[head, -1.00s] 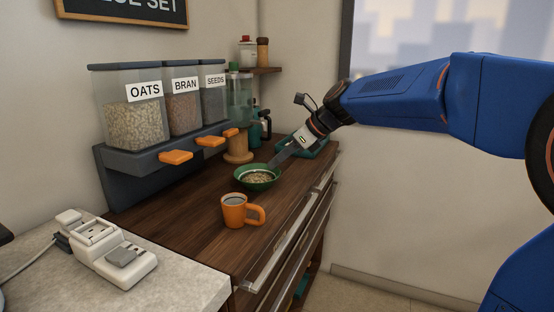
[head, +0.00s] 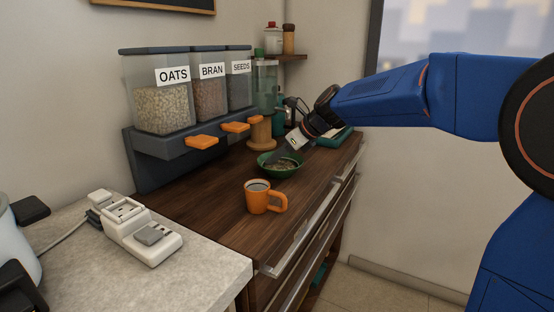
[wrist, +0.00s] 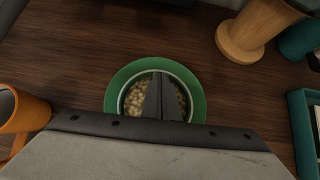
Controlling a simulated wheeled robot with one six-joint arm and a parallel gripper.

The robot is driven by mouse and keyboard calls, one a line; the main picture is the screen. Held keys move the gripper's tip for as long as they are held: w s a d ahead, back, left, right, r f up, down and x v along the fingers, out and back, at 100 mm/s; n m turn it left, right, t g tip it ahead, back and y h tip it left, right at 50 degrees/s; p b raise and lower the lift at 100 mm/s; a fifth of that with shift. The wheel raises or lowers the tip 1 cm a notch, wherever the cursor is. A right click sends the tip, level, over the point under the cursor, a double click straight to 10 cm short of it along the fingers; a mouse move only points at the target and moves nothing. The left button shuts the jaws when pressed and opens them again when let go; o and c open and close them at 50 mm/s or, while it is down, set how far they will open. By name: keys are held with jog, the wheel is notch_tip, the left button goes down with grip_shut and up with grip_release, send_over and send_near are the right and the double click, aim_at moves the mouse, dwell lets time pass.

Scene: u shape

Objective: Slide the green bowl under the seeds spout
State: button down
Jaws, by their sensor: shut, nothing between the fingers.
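The green bowl (head: 281,168) stands on the dark wooden counter, right of the dispenser rack, with pale grains in it. In the wrist view the bowl (wrist: 117,88) is seen from above, with my gripper (wrist: 164,80) over it. My gripper (head: 286,155) is shut with nothing held, its fingertips over or inside the bowl; I cannot tell whether they touch it. The SEEDS dispenser (head: 239,88) is the rightmost of three bins. An orange spout lever (head: 256,119) shows below it. The bowl is out in front of this spout, toward the counter's front edge.
An orange mug (head: 258,198) of dark liquid stands in front of the bowl, and in the wrist view at left (wrist: 20,110). A wooden stand (head: 260,135) is behind the bowl, with a teal tray (head: 335,138) to the right. Bare counter lies between bowl and rack.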

jog(key=w+a, duration=0.2)
jog(key=a, duration=0.1)
jog(key=w+a, duration=0.2)
jog(key=a, duration=0.1)
jog(key=w+a, duration=0.2)
jog(key=a, duration=0.1)
jog(key=shift+a, duration=0.25)
